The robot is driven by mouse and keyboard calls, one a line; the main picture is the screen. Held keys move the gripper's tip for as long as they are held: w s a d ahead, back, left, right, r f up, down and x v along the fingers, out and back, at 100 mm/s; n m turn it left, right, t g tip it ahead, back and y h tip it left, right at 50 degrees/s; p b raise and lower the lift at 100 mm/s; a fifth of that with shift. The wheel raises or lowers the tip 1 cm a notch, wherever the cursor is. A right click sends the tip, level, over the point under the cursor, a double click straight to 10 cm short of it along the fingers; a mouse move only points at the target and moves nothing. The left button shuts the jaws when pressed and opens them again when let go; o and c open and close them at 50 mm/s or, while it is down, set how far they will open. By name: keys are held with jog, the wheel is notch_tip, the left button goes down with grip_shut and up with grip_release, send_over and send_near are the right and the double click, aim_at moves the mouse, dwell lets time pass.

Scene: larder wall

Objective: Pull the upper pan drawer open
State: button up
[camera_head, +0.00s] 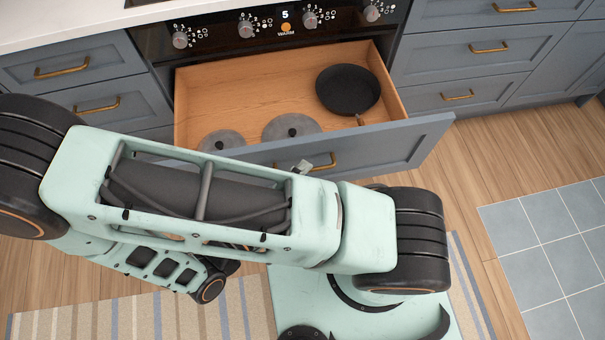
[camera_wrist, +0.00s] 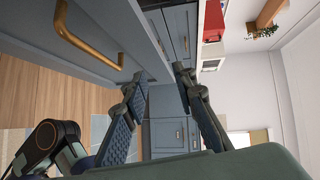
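The pan drawer under the oven (camera_head: 405,140) stands pulled well out, its wooden inside showing. A black frying pan (camera_head: 348,88) and two grey lids (camera_head: 290,127) lie in it. Its brass handle (camera_head: 324,163) is on the blue-grey front, partly hidden by my arm. In the wrist view a brass handle (camera_wrist: 88,42) on a blue-grey front is at the upper left, outside my fingers. My gripper (camera_wrist: 160,76) is open, with nothing between its fingers. In the head view my arm hides most of the gripper; only a small grey piece shows beside the handle.
Shut blue-grey drawers with brass handles stand left (camera_head: 85,85) and right (camera_head: 480,65) of the oven. The oven's knob panel (camera_head: 265,28) is above the open drawer.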

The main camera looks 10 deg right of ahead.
jog(key=s+a+f+n+y, duration=0.1)
jog(key=s+a+f, duration=0.1)
jog(key=s+a, duration=0.4)
jog(key=shift+s+a+y+p, duration=0.25)
jog(key=shift+s+y+p, duration=0.05)
jog(key=shift+s, duration=0.7)
